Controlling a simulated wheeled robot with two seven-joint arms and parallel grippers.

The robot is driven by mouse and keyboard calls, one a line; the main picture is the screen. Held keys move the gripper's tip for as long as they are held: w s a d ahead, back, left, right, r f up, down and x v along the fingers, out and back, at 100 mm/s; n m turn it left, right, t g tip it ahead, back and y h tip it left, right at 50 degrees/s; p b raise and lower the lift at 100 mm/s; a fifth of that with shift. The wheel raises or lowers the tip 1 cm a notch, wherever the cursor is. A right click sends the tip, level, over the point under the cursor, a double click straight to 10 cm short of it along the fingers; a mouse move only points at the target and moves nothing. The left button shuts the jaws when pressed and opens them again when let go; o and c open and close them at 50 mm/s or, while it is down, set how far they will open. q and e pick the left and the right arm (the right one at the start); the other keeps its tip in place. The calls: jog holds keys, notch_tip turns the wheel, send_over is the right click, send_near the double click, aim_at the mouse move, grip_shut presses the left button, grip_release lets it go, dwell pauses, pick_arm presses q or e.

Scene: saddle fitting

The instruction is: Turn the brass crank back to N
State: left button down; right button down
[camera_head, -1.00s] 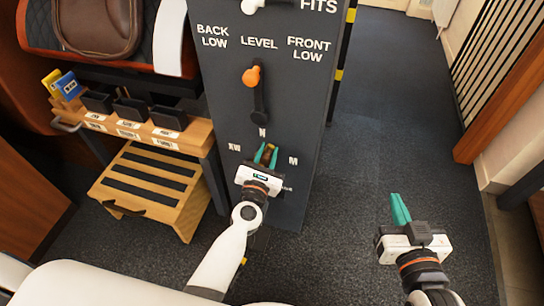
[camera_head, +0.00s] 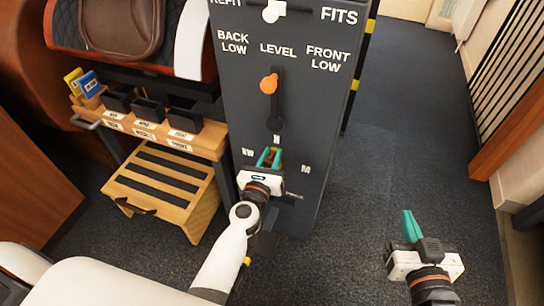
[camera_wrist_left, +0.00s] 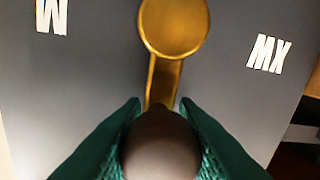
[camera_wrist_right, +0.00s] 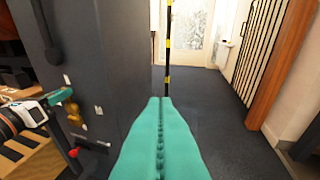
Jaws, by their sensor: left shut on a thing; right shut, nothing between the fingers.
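The brass crank (camera_wrist_left: 174,28) is on the dark panel. In the left wrist view its round hub is at the top and its arm runs down to a brown knob (camera_wrist_left: 160,145). My left gripper (camera_head: 269,157) is shut on this knob, with a teal finger on either side. In the head view it is just below the N label (camera_head: 277,139), between the XW label (camera_head: 248,152) and the M label (camera_head: 305,169). The gripper mostly hides the crank there, so its exact alignment with N is unclear. My right gripper (camera_head: 409,226) is shut and empty, well right of the panel.
An orange-knobbed lever (camera_head: 270,84) under LEVEL and a white knob (camera_head: 272,12) are higher on the panel. A wooden shelf with black bins (camera_head: 150,110) and a wooden step (camera_head: 165,185) stand left. The floor (camera_head: 400,130) right of the panel is clear.

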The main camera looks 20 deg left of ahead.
pick_arm(q)
jog(key=shift+a+f, duration=0.1)
jog(key=c, duration=1.1)
grip_release()
jog(key=shift+c, duration=0.2)
jog(key=s+b, duration=0.1)
jog(key=s, duration=0.5)
jog(key=shift+s+f, duration=0.15)
jog(key=shift+s, duration=0.2)
jog(key=shift+s+r+b, duration=0.2)
jog(key=shift+s+b, duration=0.55)
jog(key=shift+s, duration=1.95)
pick_arm(e)
notch_tip(320, 180, up, 9)
jog(key=a+t+y, duration=0.1)
jog(key=t+y, duration=0.1)
jog(key=t, duration=0.4)
jog(key=shift+a, duration=0.25)
